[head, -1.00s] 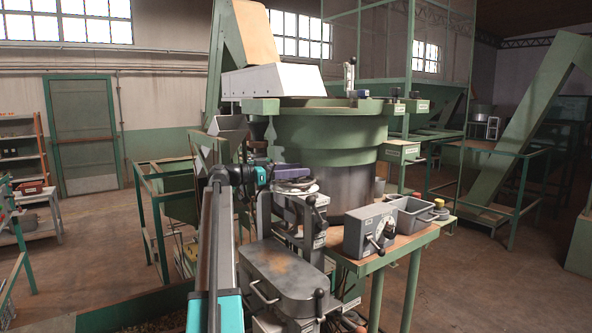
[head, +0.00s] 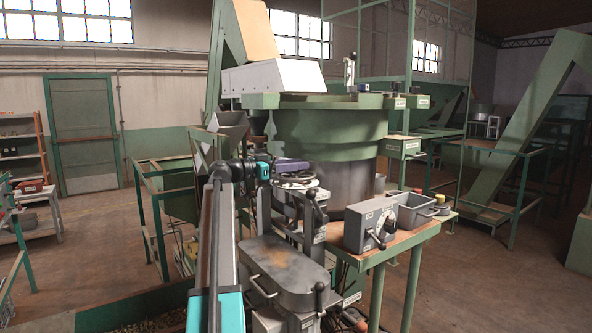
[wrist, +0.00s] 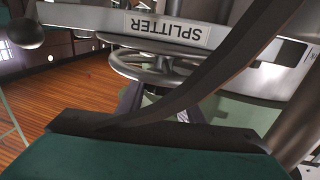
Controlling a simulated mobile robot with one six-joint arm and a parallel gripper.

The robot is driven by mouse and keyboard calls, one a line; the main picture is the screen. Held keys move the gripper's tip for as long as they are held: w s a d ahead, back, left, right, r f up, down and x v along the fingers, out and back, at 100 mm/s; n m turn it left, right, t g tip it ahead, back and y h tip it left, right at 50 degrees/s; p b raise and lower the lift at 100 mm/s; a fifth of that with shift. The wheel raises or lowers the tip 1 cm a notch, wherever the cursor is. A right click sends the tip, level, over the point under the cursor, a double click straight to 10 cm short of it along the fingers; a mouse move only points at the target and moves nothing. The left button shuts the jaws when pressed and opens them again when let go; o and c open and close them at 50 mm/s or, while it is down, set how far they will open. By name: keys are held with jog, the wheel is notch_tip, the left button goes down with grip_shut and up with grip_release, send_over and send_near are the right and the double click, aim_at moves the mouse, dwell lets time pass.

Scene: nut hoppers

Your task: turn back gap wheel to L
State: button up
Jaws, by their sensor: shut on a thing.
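The gap wheel (head: 297,181) is a small metal handwheel lying nearly flat on top of the machine in the middle of the head view. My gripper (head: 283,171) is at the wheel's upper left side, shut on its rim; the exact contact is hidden. In the wrist view, a dark curved bar crosses close to the camera above the gripper's dark edge; I cannot tell whether it is the rim. A spoked handwheel (wrist: 155,70) shows farther off, below an upside-down SPLITTER label (wrist: 167,29). The wheel's mark and the letter L cannot be read.
A black-knobbed lever (head: 312,200) stands just right of the wheel. A large green bowl (head: 325,130) rises behind it. A lidded grey box (head: 285,272) is below. A dial box (head: 371,226) and a grey bin (head: 414,210) stand on the right bench.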

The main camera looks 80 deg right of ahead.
jog(key=shift+s+a+f+n+t+h+b, duration=0.1)
jog(key=shift+n+t+h+b, duration=0.8)
jog(key=shift+h+b, duration=0.15)
jog(key=shift+a+f+n+t+h+b, duration=0.1)
jog(key=shift+n+t+h+b, duration=0.8)
jog(key=shift+b, duration=0.25)
jog(key=shift+d+r+n+t+h+b, duration=0.15)
jog(key=shift+n+t+h, duration=0.6)
jog(key=shift+t, duration=0.4)
jog(key=shift+a+r+n+t+h+b, duration=0.15)
jog(key=shift+n+t+h, duration=0.45)
jog(key=shift+n+t, duration=0.4)
jog(key=shift+d+t, duration=0.1)
jog(key=shift+t, duration=0.35)
jog(key=shift+n+t+h+p, duration=0.7)
jog(key=shift+n+t+p, duration=1.15)
jog(key=shift+t+p, duration=0.75)
jog(key=shift+f+n+t+p, duration=0.1)
jog(key=shift+n+t+p, duration=1.15)
jog(key=shift+t, duration=0.85)
jog(key=o, duration=1.1)
jog(key=shift+d, duration=0.1)
jog(key=shift+c, duration=0.2)
